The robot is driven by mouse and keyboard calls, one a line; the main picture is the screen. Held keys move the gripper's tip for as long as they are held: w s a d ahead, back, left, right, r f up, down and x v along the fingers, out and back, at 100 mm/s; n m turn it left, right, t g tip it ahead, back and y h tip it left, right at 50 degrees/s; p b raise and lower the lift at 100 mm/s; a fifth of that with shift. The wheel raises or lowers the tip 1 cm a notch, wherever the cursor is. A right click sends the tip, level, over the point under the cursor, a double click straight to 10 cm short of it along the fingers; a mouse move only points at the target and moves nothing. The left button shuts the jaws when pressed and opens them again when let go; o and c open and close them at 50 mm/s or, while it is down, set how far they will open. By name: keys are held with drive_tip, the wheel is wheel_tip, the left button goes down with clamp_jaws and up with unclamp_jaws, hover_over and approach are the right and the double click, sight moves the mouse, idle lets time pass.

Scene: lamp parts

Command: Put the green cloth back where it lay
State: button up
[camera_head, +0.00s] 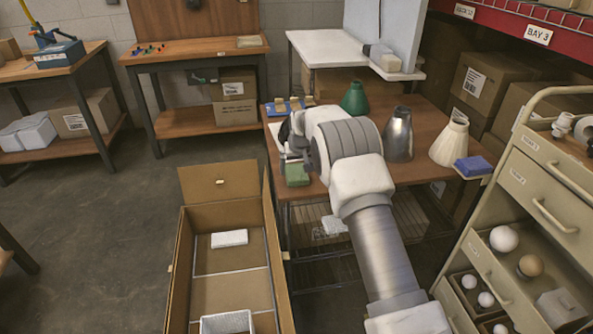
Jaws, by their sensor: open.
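A folded green cloth (297,175) lies at the near left edge of the brown table (318,188), just below my gripper. My gripper (289,158) is over the left part of the table, open, with its fingers near the cloth. My wrist and forearm hide part of the table and some of the cloth's surroundings. Whether the fingers touch the cloth cannot be told from this view.
A green cone shade (355,99), a metal shade (399,136) and a cream shade (450,141) stand on the table. A blue cloth (473,166) lies at its right edge. A large open carton (185,255) stands left, a drawer cart (540,188) right. Floor is clear at left.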

drive_tip(key=s+d+f+p+v, duration=0.1)
drive_tip(key=s+d+v, duration=0.1)
drive_tip(key=v, duration=1.1)
drive_tip(key=s+d+f+v, duration=0.1)
drive_tip(key=d+v, duration=0.1)
drive_tip(key=v, duration=1.1)
drive_tip(key=s+d+r+m, duration=0.1)
drive_tip(key=s+d+r, duration=0.15)
drive_tip(key=s, duration=0.35)
drive_tip(key=s+d+r, duration=0.2)
drive_tip(key=s+r, duration=0.2)
drive_tip(key=s, duration=0.2)
drive_tip(key=s+d+f, duration=0.1)
drive_tip(key=s+d, duration=0.1)
drive_tip(key=s, duration=1)
drive_tip(key=s+d+m+t, duration=0.1)
drive_tip(key=s+d, duration=0.1)
drive_tip(key=s, duration=1)
drive_tip(key=shift+s+d+f+h, duration=0.35)
drive_tip(key=shift+f+h, duration=0.05)
wheel_tip(320, 180, up, 11)
drive_tip(key=p, duration=1)
drive_tip(key=shift+f+p, duration=0.15)
drive_tip(key=shift+p, duration=0.25)
